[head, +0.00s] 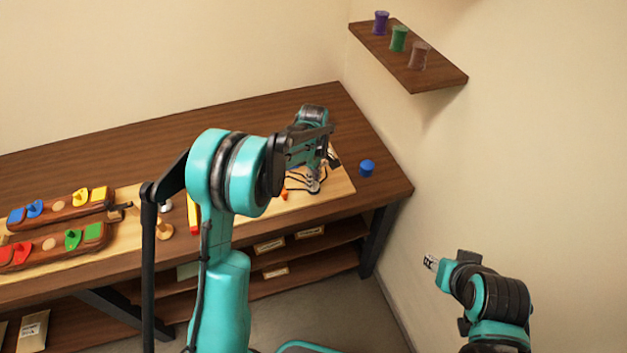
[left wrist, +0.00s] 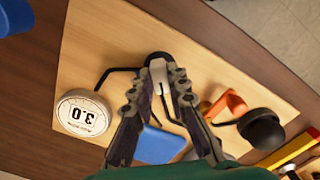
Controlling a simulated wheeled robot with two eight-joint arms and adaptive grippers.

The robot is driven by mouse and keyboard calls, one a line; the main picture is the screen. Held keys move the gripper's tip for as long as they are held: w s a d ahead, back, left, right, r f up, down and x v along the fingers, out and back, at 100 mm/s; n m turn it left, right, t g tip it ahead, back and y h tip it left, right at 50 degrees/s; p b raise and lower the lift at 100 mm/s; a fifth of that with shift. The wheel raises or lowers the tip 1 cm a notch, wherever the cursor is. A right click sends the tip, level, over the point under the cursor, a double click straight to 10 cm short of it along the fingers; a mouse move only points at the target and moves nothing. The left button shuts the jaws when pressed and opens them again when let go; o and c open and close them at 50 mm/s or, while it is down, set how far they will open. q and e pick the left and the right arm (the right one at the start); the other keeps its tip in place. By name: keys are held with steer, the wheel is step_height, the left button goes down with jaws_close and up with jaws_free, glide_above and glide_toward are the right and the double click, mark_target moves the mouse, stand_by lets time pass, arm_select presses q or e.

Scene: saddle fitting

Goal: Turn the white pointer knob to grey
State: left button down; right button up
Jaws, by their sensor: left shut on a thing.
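My left gripper (head: 315,182) reaches down over the right end of the bench mat. In the left wrist view the left gripper (left wrist: 157,82) has its two fingers on either side of a white piece (left wrist: 158,71), which looks like the white pointer knob. It is shut on this piece. A black rounded part sits just beyond it, with thin black rods to both sides. The fingers partly hide the knob's base, and I cannot make out a grey mark or where the pointer aims. My right gripper (head: 430,262) hangs off the bench at lower right; its jaws are too small to judge.
A blue cylinder (head: 367,168) stands near the bench's right end. Two brown holders with coloured pieces (head: 62,209) sit left.

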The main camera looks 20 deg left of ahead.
arm_select(q)
steer(key=c, duration=1.5)
jaws_free()
step_height(320, 180, up, 12)
